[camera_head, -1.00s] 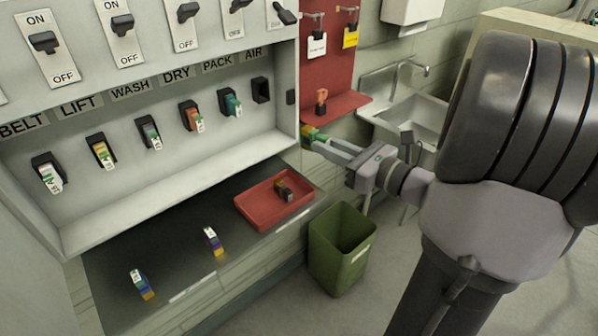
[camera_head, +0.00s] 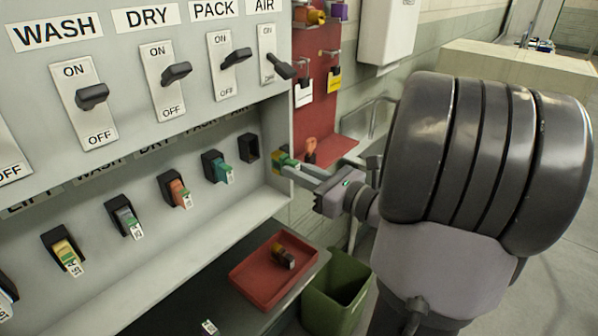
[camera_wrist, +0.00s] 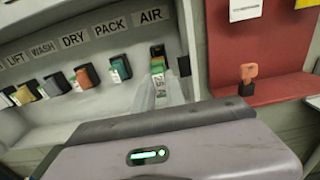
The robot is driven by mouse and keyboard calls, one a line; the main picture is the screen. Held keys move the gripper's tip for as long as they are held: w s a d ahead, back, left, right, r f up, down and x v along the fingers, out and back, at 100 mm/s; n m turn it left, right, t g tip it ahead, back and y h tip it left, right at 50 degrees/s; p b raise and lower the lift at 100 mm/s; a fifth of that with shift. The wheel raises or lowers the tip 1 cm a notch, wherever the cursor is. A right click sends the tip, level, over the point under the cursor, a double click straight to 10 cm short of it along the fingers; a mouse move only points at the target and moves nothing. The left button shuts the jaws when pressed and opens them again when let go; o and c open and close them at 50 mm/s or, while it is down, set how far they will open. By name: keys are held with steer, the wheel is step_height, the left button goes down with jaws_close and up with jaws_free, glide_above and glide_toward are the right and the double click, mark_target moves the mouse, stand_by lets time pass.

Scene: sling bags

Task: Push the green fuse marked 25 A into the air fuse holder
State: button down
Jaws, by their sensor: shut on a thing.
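My gripper (camera_head: 290,163) is shut on a green and yellow fuse (camera_head: 282,160) near the right edge of the cabinet. In the wrist view the fuse (camera_wrist: 158,80) shows a pale label reading 25 A, with its green end toward the cabinet. The air fuse holder (camera_head: 249,148) is a black, empty socket at the right end of the holder row. It also shows in the wrist view (camera_wrist: 157,50), just above and beyond the fuse. The fuse looks apart from the holder; the exact gap is hard to tell.
The pack holder's teal fuse (camera_head: 221,170) sits just left of the air holder. The cabinet's right side wall (camera_head: 278,120) stands close to the fuse. A red tray (camera_head: 262,290) with a dark fuse (camera_head: 283,257) lies below, beside a green bin (camera_head: 338,290).

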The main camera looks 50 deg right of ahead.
steer(key=shift+w, duration=0.35)
steer(key=shift+w+a+p, duration=0.2)
steer(key=shift+w+p, duration=0.35)
steer(key=shift+w, duration=1.8)
steer(key=shift+w+a+r+p, duration=0.15)
steer(key=shift+w+p, duration=0.25)
steer(key=shift+w, duration=1.35)
steer(key=shift+w, duration=0.25)
steer(key=c, duration=1.3)
jaws_free()
steer(key=p, duration=0.3)
glide_toward(279, 162)
steer(key=shift+s+d+f, duration=0.25)
steer(key=shift+s+d, duration=0.05)
steer(key=shift+s, duration=0.3)
steer(key=shift+s+d+f, duration=0.25)
steer(key=shift+s, duration=0.35)
